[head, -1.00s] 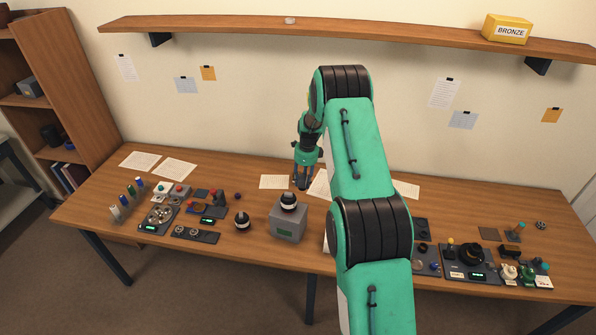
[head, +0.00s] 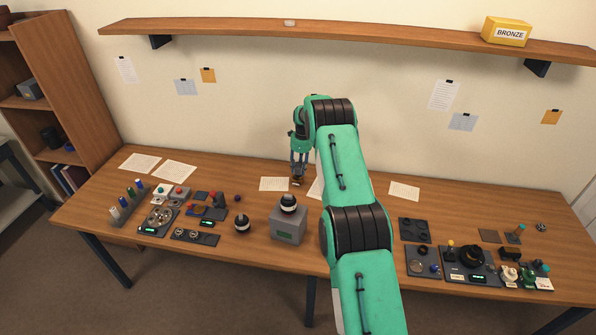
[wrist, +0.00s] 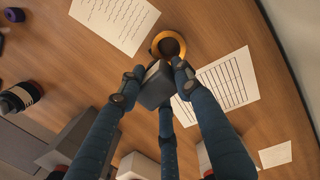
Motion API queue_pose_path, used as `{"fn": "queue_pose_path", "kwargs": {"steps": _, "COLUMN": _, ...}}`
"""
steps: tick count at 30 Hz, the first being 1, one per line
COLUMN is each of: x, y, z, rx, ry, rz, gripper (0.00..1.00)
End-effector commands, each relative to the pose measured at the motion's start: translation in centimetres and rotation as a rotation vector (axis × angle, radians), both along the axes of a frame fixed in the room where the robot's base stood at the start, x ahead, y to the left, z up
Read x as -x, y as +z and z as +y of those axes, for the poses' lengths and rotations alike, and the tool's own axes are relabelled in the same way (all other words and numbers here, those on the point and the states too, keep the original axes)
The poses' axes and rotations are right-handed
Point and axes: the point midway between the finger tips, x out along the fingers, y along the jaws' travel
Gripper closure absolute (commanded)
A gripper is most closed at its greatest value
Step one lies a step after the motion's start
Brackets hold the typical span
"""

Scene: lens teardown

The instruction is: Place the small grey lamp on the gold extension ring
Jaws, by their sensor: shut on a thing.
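My gripper (wrist: 155,75) is shut on the small grey lamp (wrist: 155,86), a blocky grey piece between its blue fingers. The gold extension ring (wrist: 157,38) shows just past the lamp in the wrist view, with a dark middle. The lamp and a fingertip cover part of its near edge. I cannot tell whether the lamp touches the ring. In the head view my gripper (head: 298,172) points down over the back middle of the table, and the lamp and ring are too small there to make out clearly.
Paper sheets (head: 274,184) lie flat around the ring. A grey box (head: 288,226) with a black-and-white lens (head: 288,203) on it stands in front, with another lens (head: 242,222) to its left. Trays of parts fill the left and right. Bare wood lies left of my gripper.

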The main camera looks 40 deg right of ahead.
Motion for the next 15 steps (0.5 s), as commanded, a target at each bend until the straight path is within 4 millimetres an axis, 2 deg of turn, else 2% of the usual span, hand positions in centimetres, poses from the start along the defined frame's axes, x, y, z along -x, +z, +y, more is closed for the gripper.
{"fn": "queue_pose_path", "kwargs": {"steps": 7, "x": -2.0, "y": -0.1, "z": -1.0, "rx": 0.001, "ry": 0.000, "rz": -0.002, "gripper": 0.99}}
{"fn": "queue_pose_path", "kwargs": {"steps": 15, "x": -2.5, "y": -0.2, "z": -1.2, "rx": 0.001, "ry": 0.000, "rz": -0.001, "gripper": 0.99}}
